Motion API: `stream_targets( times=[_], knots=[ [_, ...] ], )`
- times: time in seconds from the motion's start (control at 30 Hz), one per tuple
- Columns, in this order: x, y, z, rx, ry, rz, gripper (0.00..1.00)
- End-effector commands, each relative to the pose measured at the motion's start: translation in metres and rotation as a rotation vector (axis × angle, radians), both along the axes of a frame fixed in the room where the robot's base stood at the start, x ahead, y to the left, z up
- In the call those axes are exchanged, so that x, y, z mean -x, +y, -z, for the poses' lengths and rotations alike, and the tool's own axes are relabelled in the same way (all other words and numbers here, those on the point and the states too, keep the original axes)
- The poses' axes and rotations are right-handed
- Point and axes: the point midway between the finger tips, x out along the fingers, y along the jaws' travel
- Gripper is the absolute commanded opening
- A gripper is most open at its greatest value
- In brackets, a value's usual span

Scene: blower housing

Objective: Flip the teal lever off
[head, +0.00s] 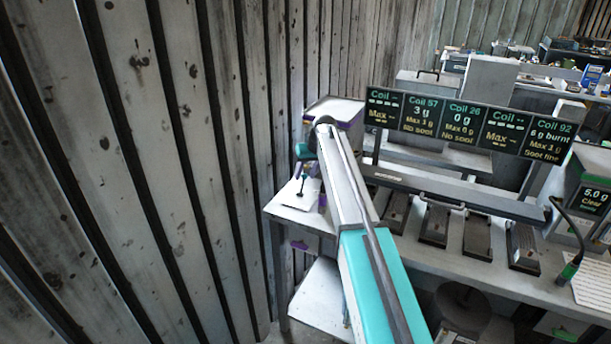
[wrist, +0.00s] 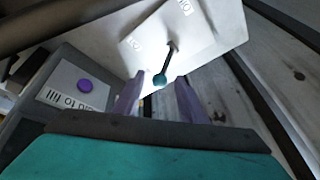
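The teal lever (wrist: 159,80) has a round teal knob on a thin dark stem. In the wrist view the stem rises from a pale panel (wrist: 211,33) with small white labels, which I cannot read clearly. My gripper (wrist: 158,91) is open, with its two purple fingers apart. The knob shows between the fingertips, with a gap on each side; I cannot tell its exact depth. In the head view the lever (head: 303,184) is small and dark over the white panel (head: 291,195), just below my gripper (head: 301,169).
A plank wall (head: 200,150) runs close along the left.

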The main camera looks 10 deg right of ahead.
Motion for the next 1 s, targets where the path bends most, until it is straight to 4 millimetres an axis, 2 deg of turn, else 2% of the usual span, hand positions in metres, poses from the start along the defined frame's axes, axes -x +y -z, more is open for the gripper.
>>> stream_targets(
  times=[0.27,0.63,0.87,1.0],
  knots=[
    [-0.008,0.004,0.02,0.0,0.0,0.0,0.38],
    [-0.009,0.003,0.023,0.0,-0.001,0.001,0.38],
    [-0.009,0.003,0.022,0.0,-0.001,0.002,0.0],
    [-0.009,0.002,0.022,0.0,-0.001,0.002,0.0]
  ],
)
